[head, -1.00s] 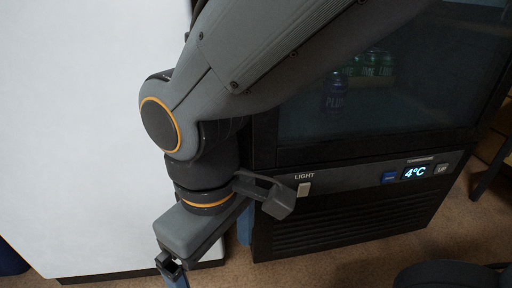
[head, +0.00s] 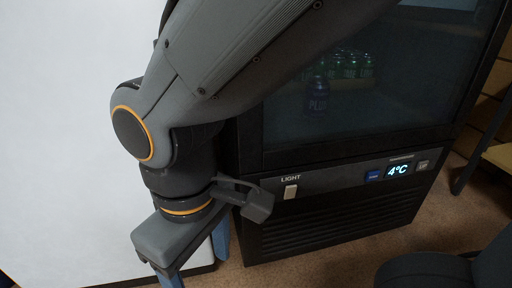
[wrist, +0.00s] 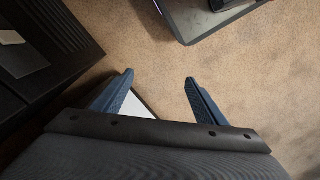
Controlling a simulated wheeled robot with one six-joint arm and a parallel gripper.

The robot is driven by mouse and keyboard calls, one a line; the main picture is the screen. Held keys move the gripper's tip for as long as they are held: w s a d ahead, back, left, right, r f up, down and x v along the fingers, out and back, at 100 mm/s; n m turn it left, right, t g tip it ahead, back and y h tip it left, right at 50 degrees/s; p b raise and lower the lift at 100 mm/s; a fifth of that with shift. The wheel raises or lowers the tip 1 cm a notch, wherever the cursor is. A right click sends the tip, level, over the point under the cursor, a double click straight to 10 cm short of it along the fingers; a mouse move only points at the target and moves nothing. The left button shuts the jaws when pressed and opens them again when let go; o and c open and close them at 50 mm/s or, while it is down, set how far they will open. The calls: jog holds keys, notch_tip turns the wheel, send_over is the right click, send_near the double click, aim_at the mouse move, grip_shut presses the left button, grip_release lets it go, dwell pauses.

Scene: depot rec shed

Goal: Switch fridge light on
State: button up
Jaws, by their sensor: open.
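The black fridge (head: 330,222) has a dark glass door with cans behind it, and the inside looks dim. In the wrist view a dark ribbed front (wrist: 60,45) at the left looks like the fridge.
A large white surface (head: 60,150) stands at the left. A dark chair-like object (head: 425,270) is at the lower right. Brown carpet (head: 300,272) lies open in front of the fridge.

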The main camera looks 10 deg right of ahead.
jog(key=r+m+p, duration=0.1)
jog(key=r+p, duration=0.2)
jog(key=r+m+y+p, duration=0.1)
jog(key=r+p, duration=0.2)
jog(key=r, duration=0.1)
jog(key=r+m+p, duration=0.1)
jog(key=r+p, duration=0.2)
jog(key=r, duration=0.1)
jog(key=shift+d+r, duration=0.2)
jog(key=shift+d, duration=0.2)
grip_shut()
jog(key=shift+r+y+p, duration=0.3)
jog(key=shift+r+p, duration=0.15)
jog(key=shift+p, duration=0.05)
